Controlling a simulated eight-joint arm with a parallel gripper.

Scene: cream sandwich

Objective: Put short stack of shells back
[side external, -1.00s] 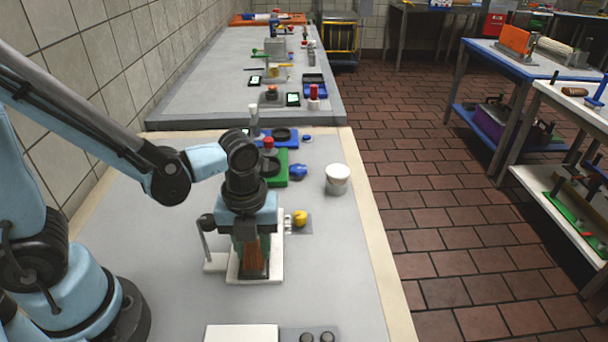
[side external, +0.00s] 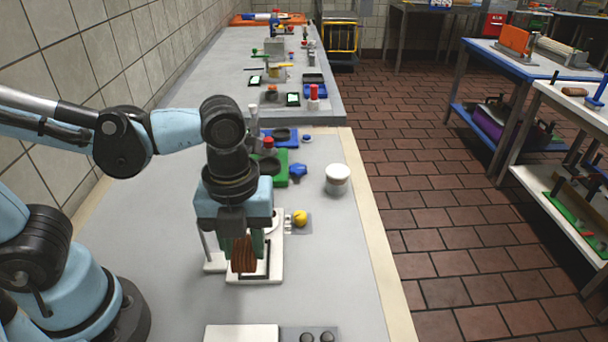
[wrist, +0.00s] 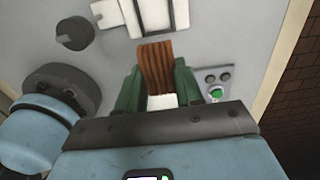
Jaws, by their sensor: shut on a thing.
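The short stack of shells (side external: 244,255) is a brown, ridged bundle. It is clamped between the green fingers of my gripper (side external: 243,246). It also shows in the wrist view (wrist: 158,66), with one green finger on each side of it in my gripper (wrist: 158,88). In the side view the stack hangs over the left part of a white stand (side external: 268,276) with a dark upright frame. The stack looks slightly raised, but whether its lower end touches the stand I cannot tell. The gripper body hides the stack's top.
A yellow knob (side external: 300,218) on a grey plate sits right of the stand. A white-lidded tub (side external: 338,179) stands behind it. A white board (side external: 241,334) and a plate with dark knobs (side external: 317,336) lie at the front. The bench between is clear.

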